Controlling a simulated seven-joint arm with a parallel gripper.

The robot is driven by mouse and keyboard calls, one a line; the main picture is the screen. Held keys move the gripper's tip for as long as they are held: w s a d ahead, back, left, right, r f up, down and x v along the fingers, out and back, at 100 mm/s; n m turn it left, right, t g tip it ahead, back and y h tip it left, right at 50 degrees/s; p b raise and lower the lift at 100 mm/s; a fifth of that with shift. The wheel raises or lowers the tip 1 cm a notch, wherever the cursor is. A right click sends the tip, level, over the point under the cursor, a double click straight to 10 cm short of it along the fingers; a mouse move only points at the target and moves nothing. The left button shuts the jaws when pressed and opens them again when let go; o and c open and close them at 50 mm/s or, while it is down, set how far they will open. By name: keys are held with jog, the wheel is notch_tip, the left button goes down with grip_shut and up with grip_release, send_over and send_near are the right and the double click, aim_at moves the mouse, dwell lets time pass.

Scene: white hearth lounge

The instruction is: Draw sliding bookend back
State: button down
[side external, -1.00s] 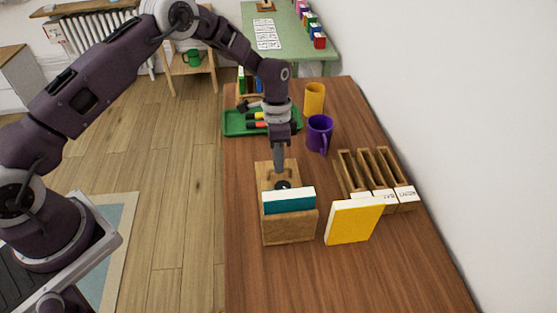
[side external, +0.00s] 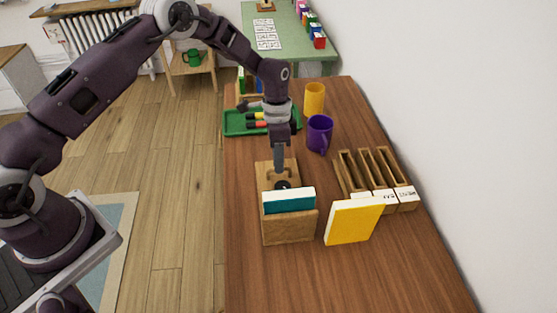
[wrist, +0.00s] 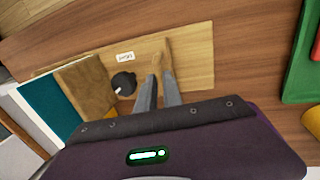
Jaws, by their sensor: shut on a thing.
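The wooden bookend stand (side external: 290,228) sits on the brown table, with a teal book (side external: 288,202) upright behind its front wall. In the wrist view the book (wrist: 45,105) stands beside the upright wooden slider (wrist: 86,84). A black round knob (wrist: 123,83) and a small white label (wrist: 125,57) are on the base board (wrist: 195,60). My gripper (side external: 279,168) points down behind the book. Its fingers (wrist: 160,82) are shut on the wooden handle (wrist: 168,56) behind the knob. The fingers partly hide the handle.
A yellow book (side external: 352,222) stands to the right, in front of wooden slotted holders (side external: 348,175). A purple mug (side external: 319,132) and a yellow mug (side external: 314,97) stand behind. A green tray (side external: 235,123) with markers lies at the back left. The table's front is clear.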

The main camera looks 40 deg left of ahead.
jog(key=w+a, duration=0.4)
jog(key=shift+w+a+r, duration=0.1)
jog(key=shift+w+a, duration=0.15)
jog(key=c, duration=1.5)
grip_release()
jog(key=r, duration=0.4)
jog(key=w+a+r, duration=0.1)
jog(key=r, duration=0.2)
